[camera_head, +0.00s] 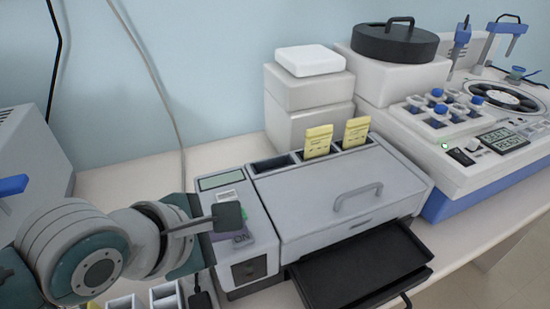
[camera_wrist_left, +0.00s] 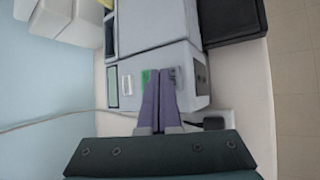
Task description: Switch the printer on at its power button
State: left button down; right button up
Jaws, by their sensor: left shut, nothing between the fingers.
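The printer (camera_head: 345,205) is a grey box with a handled lid and a narrow control panel (camera_head: 212,181) on its left side. The panel has a greenish display and a white label, and "ON" lettering (camera_head: 241,238) shows near its front. My left gripper (camera_head: 230,214) is shut and empty over the panel and hides part of it. In the left wrist view its fingertips (camera_wrist_left: 159,72) lie over the panel, between a green patch (camera_wrist_left: 147,77) and a dark grey patch (camera_wrist_left: 172,76). I cannot tell whether they touch the panel. My right gripper is not in view.
A black tray (camera_head: 345,273) juts from the printer's front. Yellow-labelled pieces (camera_head: 318,141) stand in slots at its back. White boxes (camera_head: 309,92) stand behind, and a blue-based lab machine (camera_head: 440,201) stands to the right. Small white containers (camera_head: 165,296) sit at the front left.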

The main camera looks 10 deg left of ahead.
aim_at(236, 243)
pick_arm(q)
jog(key=shift+f, duration=0.1)
dwell(0.4)
jog(key=shift+f, duration=0.4)
dwell(0.3)
jog(key=shift+r+p, duration=0.5)
jog(key=shift+p, duration=0.1)
notch_tip(236, 243, up, 6)
jog(key=p, duration=0.7)
